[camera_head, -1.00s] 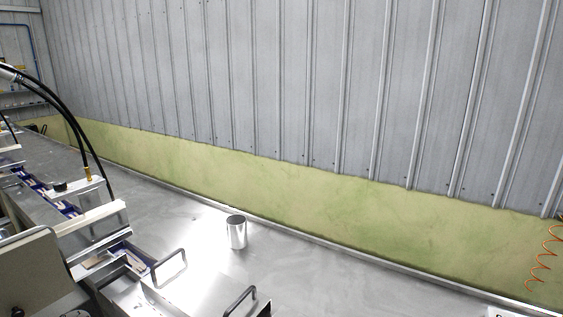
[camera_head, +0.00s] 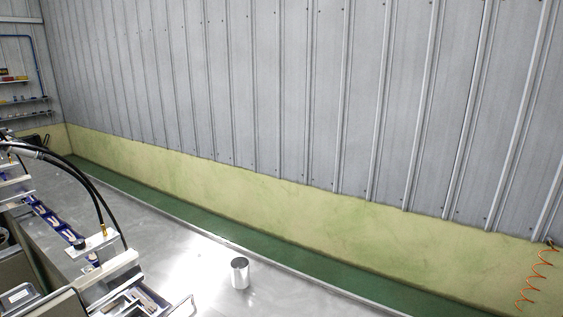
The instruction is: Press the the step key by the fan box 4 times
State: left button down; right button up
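I cannot make out a fan box or a step key in the head view. The stick wrapper machine (camera_head: 110,275) stands at the lower left, with black hoses arching over it and a row of blue and white pieces along its channel. Neither of my grippers shows in the view.
A shiny metal cylinder (camera_head: 240,273) stands on the steel table (camera_head: 190,262). A green floor strip (camera_head: 215,223) runs between the table edge and the ribbed wall (camera_head: 300,90). An orange coiled hose (camera_head: 537,275) hangs at the right. Shelves (camera_head: 22,100) are at the far left.

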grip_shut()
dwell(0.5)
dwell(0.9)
